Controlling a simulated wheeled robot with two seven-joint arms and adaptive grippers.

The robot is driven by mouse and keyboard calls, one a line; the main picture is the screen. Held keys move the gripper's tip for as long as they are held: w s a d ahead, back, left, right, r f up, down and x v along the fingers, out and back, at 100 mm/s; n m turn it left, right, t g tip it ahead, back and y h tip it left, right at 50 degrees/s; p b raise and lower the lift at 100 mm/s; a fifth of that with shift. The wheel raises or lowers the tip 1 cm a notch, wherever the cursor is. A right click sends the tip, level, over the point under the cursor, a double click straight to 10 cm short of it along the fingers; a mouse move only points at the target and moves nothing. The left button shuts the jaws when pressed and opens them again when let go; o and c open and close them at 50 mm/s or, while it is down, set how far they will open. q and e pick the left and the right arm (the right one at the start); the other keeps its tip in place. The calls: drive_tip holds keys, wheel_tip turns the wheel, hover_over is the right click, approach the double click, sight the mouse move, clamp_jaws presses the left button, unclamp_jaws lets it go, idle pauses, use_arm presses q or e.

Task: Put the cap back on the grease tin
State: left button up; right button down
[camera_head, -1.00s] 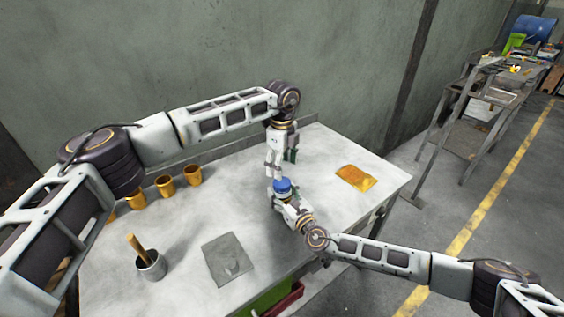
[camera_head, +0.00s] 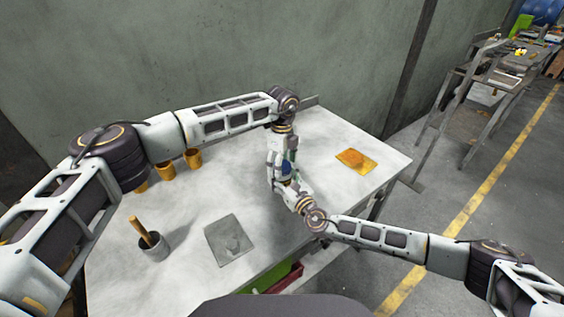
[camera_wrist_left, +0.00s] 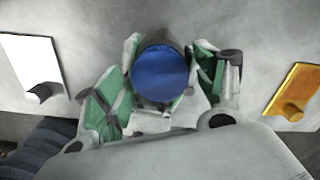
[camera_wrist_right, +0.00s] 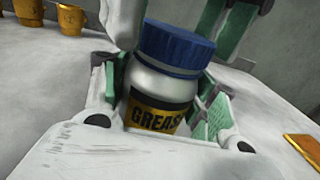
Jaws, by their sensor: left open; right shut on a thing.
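The grease tin (camera_wrist_right: 158,95) is a white jar with a black and yellow label. My right gripper (camera_wrist_right: 160,100) is shut on its body from the side; it also shows in the head view (camera_head: 284,188). The blue cap (camera_wrist_right: 175,47) sits on top of the tin, roughly level; whether it is tight I cannot tell. The cap also shows from above in the left wrist view (camera_wrist_left: 160,73). My left gripper (camera_head: 283,160) points down from above and is open, with its fingers on either side of the cap. Contact with the cap is unclear.
A yellow plate (camera_head: 350,154) lies right of the grippers on the table (camera_head: 180,285). A grey plate (camera_head: 222,247) lies to the left, near a metal cup (camera_head: 154,247) with a wooden handle. Several brass-coloured cups (camera_head: 193,159) stand along the wall.

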use_arm(q)
drive_tip(key=shift+c, duration=0.4)
drive_tip(key=c, duration=1)
